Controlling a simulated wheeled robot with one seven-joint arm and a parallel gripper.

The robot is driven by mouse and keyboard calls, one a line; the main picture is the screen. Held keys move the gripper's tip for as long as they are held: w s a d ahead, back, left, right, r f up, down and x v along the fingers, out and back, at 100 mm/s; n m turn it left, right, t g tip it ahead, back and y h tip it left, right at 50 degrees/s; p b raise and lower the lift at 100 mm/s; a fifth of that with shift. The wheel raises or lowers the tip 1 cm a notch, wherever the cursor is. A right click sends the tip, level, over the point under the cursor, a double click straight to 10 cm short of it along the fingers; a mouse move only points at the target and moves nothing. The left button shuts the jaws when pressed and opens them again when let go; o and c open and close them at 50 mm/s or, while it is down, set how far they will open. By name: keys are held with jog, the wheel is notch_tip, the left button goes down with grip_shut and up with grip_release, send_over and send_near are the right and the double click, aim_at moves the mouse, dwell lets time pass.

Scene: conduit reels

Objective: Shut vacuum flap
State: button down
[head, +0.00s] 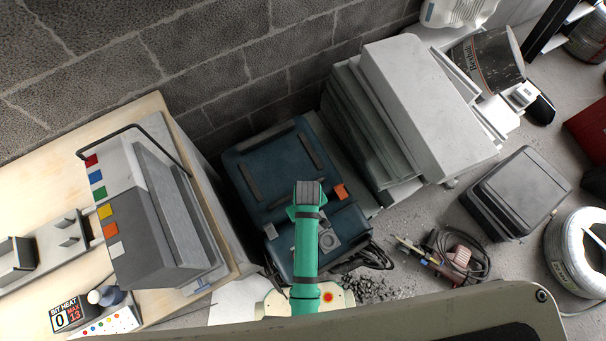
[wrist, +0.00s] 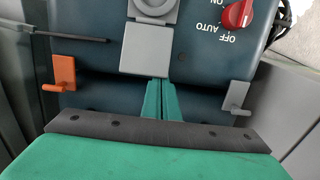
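The vacuum (head: 262,165) is a dark blue box on the floor by the block wall; it also fills much of the wrist view (wrist: 205,60). The wrist view shows a grey square plate (wrist: 145,55) beside a round grey fitting (wrist: 153,8); I cannot tell for certain whether this plate is the flap. An orange latch (wrist: 65,74) is on the left and a grey latch (wrist: 237,95) on the right. My gripper (wrist: 160,84) is over the vacuum, its green fingers together and empty, close to the plate; contact is unclear. In the head view my arm hides part of the vacuum.
A red OFF/AUTO knob (wrist: 237,15) is on the vacuum. A wooden bench (head: 180,120) with a grey machine (head: 150,240) stands left. A black case (head: 515,193) and a corded tool (head: 450,255) lie on the floor.

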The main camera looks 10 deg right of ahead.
jog(key=shift+s+d+r, duration=0.3)
jog(key=shift+s, duration=0.25)
jog(key=shift+w+a+r, duration=0.15)
jog(key=shift+a+r, duration=0.05)
jog(key=shift+r, duration=0.4)
jog(key=shift+w+a+r, duration=0.1)
jog(key=shift+a+r, duration=0.1)
jog(key=shift+r, duration=1.15)
jog(key=shift+w+a+r, duration=0.1)
jog(key=shift+w+r, duration=0.2)
jog(key=shift+r, duration=0.4)
jog(key=shift+w+a+r, duration=0.1)
jog(key=shift+w+r, duration=0.15)
jog(key=shift+r, duration=0.5)
jog(key=shift+w+a+r, duration=0.1)
jog(key=shift+w+r, duration=0.2)
jog(key=shift+r, duration=0.4)
